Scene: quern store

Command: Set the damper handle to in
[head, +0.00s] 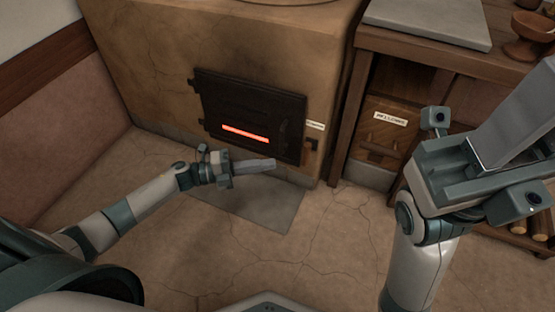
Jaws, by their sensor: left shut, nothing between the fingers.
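A small dark knob or handle (311,145) sits on the front of the clay stove (335,90), just right of the black iron door, below a small white label (315,126). It appears to be the damper handle; the label is too small to read, and I cannot tell whether the handle is in or out. My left gripper (272,164) is shut and empty, low in front of the door, left of and below the handle, apart from it. My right gripper (530,95) is at the right, large and close to the camera, well away from the handle; its finger gap cannot be made out.
The black stove door (250,112) has a glowing red slot. A grey floor plate (255,203) lies before the stove. A wooden cabinet (350,130) with a labelled drawer (378,135) stands at the right, with a bowl (530,35) on top. The middle floor is clear.

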